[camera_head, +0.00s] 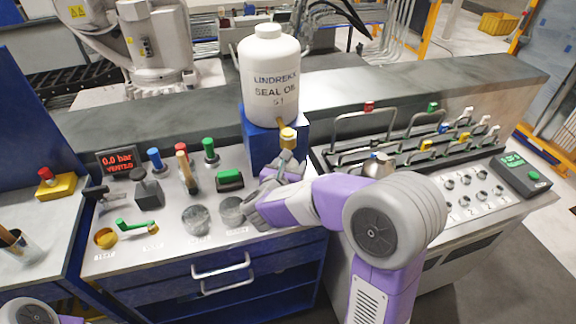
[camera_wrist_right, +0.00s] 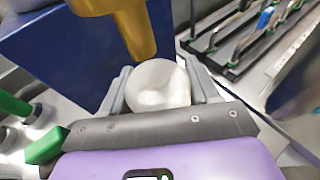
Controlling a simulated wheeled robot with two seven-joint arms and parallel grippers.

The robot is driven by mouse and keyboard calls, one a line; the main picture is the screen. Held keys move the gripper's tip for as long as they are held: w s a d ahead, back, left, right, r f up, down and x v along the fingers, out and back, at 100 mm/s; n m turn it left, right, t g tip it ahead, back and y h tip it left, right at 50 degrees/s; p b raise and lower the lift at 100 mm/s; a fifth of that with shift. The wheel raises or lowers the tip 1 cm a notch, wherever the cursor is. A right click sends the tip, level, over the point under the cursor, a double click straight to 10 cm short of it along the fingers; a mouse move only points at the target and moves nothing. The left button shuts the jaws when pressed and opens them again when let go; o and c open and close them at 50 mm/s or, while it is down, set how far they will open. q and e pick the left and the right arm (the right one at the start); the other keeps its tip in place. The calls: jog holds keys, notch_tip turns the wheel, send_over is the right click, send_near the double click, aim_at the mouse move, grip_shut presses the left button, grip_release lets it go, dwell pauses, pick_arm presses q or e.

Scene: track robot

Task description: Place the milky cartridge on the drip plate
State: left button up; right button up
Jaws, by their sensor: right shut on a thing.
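The milky cartridge (camera_wrist_right: 158,84) is a whitish, round, translucent piece between the two grey fingers of my right gripper (camera_wrist_right: 160,92) in the right wrist view. My right gripper is shut on it. In the head view the right gripper (camera_head: 284,163) is in front of the blue block, just below the brass spout (camera_head: 287,139). The spout also shows in the wrist view (camera_wrist_right: 135,28), above and beside the cartridge; I cannot tell whether they touch. In the head view the cartridge is mostly hidden by the gripper. I cannot make out the drip plate for certain. My left gripper is out of view.
A white seal-oil bottle (camera_head: 270,75) stands on the blue block (camera_head: 260,140). Two round grey dishes (camera_head: 196,219) (camera_head: 231,211), a green switch (camera_head: 230,179) and several levers are to the left on the panel. A rack with metal handles (camera_head: 365,125) stands on the right.

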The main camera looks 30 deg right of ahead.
jog(key=shift+f, duration=0.15)
jog(key=o, duration=1.1)
jog(key=shift+o, duration=0.2)
jog(key=p+v, duration=0.3)
jog(key=v, duration=0.9)
jog(key=shift+w, duration=0.1)
